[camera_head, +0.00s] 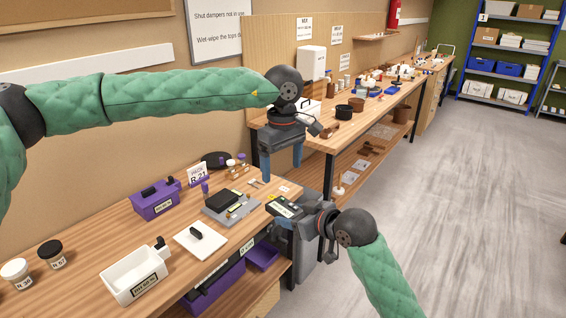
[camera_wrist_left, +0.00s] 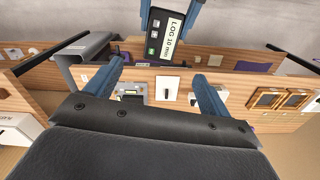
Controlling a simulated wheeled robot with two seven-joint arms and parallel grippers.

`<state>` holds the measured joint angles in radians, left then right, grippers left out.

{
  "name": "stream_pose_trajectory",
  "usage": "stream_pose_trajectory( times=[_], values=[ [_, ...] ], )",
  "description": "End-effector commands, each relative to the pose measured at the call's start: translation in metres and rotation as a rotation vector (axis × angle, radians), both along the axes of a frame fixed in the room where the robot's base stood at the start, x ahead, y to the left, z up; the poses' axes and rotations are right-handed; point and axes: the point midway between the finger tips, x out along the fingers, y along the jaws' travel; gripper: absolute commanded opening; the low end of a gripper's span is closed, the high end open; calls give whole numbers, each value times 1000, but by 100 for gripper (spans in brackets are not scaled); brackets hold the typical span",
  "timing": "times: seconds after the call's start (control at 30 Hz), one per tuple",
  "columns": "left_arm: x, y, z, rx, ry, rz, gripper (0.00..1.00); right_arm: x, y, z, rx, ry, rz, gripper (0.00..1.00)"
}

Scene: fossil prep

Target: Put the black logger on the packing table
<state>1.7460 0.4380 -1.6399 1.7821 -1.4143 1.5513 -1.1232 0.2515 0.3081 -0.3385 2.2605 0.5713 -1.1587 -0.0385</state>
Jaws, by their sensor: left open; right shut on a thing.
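The black logger (camera_head: 286,205), with a pale label and small keys, is held in my right gripper (camera_head: 288,213) at the near table's right end. In the left wrist view the logger (camera_wrist_left: 166,34) shows at the top, its label reading LOG 10 mm, between blue fingers. My left gripper (camera_head: 281,160) is open and empty, fingers pointing down, above and behind the logger; its spread fingers show in the left wrist view (camera_wrist_left: 158,74). I cannot tell which surface is the packing table.
The near wooden table (camera_head: 95,236) holds a purple bin (camera_head: 155,203), a white tray (camera_head: 134,276), a white board (camera_head: 200,240), jars and a grey device (camera_head: 231,209). A longer bench (camera_head: 338,128) with many small items runs behind. Open floor (camera_head: 460,200) lies right.

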Motion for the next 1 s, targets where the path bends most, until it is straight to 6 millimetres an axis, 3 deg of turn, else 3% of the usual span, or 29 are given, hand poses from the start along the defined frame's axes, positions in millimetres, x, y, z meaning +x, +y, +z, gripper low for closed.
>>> stream_pose_trajectory(
  times=[0.6, 0.8, 1.0],
  values=[
    [-1, 0, -90, -2, 2, 0, 82, 0, 0, 0, 0, 0, 0, 31],
    [-1, 0, -109, -3, 2, 1, 82, 0, 0, 0, 0, 0, 0, 31],
    [-1, 0, -115, -4, 2, 1, 82, 0, 0, 0, 0, 0, 0, 31]
  ],
)
